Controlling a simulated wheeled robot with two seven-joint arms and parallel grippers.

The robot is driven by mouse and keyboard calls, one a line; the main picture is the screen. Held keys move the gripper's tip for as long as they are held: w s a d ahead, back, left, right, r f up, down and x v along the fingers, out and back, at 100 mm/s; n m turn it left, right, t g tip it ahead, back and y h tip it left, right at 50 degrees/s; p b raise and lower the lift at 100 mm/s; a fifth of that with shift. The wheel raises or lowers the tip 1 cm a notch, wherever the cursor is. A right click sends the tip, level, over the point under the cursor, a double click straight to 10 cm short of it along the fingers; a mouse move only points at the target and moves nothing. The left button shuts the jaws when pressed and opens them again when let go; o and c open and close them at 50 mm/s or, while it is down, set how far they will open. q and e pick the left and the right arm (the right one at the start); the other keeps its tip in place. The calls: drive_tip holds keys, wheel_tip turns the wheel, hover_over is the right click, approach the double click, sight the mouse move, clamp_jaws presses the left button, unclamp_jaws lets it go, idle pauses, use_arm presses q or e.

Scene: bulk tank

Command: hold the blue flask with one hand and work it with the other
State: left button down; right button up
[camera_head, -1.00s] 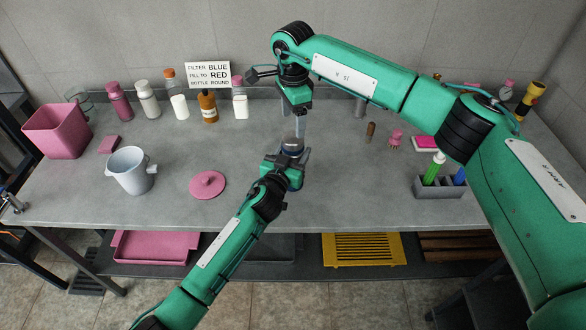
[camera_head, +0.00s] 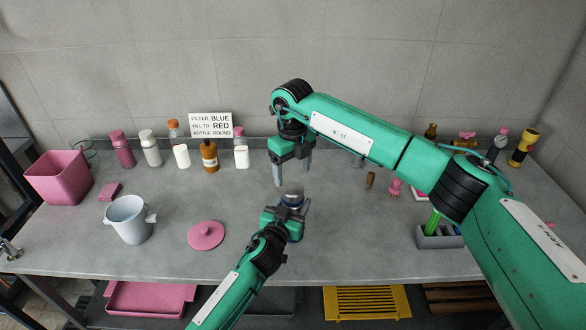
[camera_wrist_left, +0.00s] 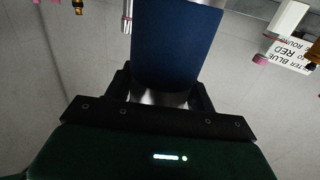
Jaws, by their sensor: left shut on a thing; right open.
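The blue flask (camera_head: 293,198) shows in the head view as a short upright cylinder with a silver top, in front of the bench's middle. In the left wrist view its dark blue body (camera_wrist_left: 178,45) and a silver band stand between the jaws. My left gripper (camera_head: 288,212) is shut around the flask's lower part, hiding much of it. My right gripper (camera_head: 292,172) is open and empty, fingers pointing down. In the picture it is just above and behind the flask's top, apart from it as far as I can tell.
A pale blue pot (camera_head: 129,220), pink lid (camera_head: 206,235) and pink bin (camera_head: 58,177) stand at left. Several bottles line the back near a sign (camera_head: 211,125). A grey rack (camera_head: 440,237) stands at right. The bench's front middle (camera_head: 340,245) is clear.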

sight(293, 188)
drive_tip(key=m, duration=1.2)
drive_tip(key=shift+m, duration=0.3)
drive_tip(key=m, duration=0.4)
drive_tip(key=shift+f, duration=4)
